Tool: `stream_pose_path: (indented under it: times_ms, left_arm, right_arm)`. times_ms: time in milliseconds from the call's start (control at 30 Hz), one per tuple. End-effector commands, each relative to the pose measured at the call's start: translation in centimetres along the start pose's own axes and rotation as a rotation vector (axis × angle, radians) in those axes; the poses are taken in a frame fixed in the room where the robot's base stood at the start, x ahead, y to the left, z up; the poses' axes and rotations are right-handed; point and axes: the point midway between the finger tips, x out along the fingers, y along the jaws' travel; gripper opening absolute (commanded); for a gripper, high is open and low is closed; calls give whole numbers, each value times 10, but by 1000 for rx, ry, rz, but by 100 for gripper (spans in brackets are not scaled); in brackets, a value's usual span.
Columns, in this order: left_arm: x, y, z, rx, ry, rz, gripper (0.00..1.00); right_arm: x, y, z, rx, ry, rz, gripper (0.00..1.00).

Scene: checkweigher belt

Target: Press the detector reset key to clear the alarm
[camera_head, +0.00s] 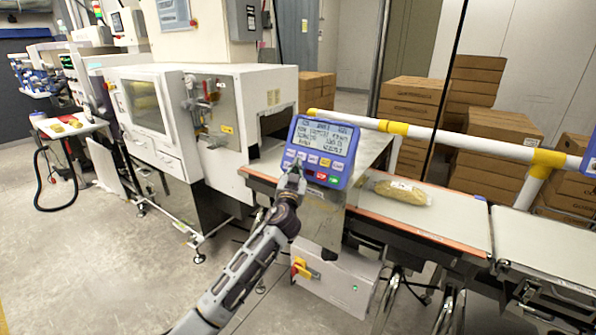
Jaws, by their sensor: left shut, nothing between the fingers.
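A blue control panel (341,128) with a grey text screen stands over the front of the belt. Below its screen are rows of small keys, with a red key (321,176) and a green key (334,180) at the bottom. I cannot read which key is the detector reset. My left gripper (296,170) is shut and empty at the panel's lower left. It covers part of the keys there, and I cannot tell whether its tip touches one. My right gripper is not in view.
A clear bag of yellowish product (402,191) lies on the belt (450,213) right of the panel. A white and yellow rail (440,134) runs behind the belt. A white machine (180,115) stands at left. Cardboard boxes (410,104) are stacked behind. Open floor lies front left.

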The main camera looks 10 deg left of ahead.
Motion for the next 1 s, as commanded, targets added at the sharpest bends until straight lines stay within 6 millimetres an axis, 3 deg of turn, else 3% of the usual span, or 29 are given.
stream_pose_path:
  times_ms: [1000]
  left_arm:
    - [-12,-8,-8,0,0,0,0]
  right_arm:
    - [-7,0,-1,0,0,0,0]
